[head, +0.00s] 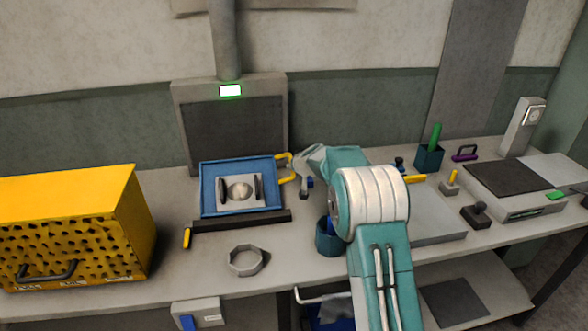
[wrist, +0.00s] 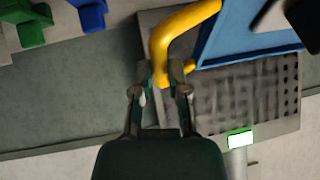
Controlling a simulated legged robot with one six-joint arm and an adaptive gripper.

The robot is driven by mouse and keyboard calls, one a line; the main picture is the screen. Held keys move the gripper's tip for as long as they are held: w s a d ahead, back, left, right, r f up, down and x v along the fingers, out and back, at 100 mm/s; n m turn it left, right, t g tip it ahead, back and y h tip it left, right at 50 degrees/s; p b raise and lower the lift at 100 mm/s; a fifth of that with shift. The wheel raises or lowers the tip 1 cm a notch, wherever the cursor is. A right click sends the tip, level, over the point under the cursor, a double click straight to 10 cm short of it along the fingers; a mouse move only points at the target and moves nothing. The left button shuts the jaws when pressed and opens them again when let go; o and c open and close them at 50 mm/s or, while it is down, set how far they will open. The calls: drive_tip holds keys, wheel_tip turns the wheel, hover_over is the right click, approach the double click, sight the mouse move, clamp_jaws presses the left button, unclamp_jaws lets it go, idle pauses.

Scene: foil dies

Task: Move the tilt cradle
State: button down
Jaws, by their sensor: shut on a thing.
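The tilt cradle (head: 207,192) looks like a blue tray with a yellow handle (head: 289,178) on its right side. It stands at the back of the bench, in front of a dark perforated panel. A pale plate (head: 228,203) with a round grey piece and two dark upright parts lies in it. My gripper (wrist: 160,75) is shut on the yellow handle in the wrist view, where the cradle's blue side (wrist: 235,35) also shows. In the head view my arm comes from the front right to the handle. I cannot tell how far the cradle is tilted.
A yellow perforated box (head: 75,220) stands at the left. A dark bar (head: 240,220) lies along the cradle's front, with a grey ring (head: 246,261) nearer the bench edge. A teal cup (head: 328,240) stands close beside my arm. A dark-topped device (head: 508,183) is at the right.

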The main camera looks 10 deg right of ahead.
drive_tip(key=c, duration=0.6)
unclamp_jaws()
drive_tip(key=shift+c, duration=0.2)
drive_tip(key=v, duration=1.2)
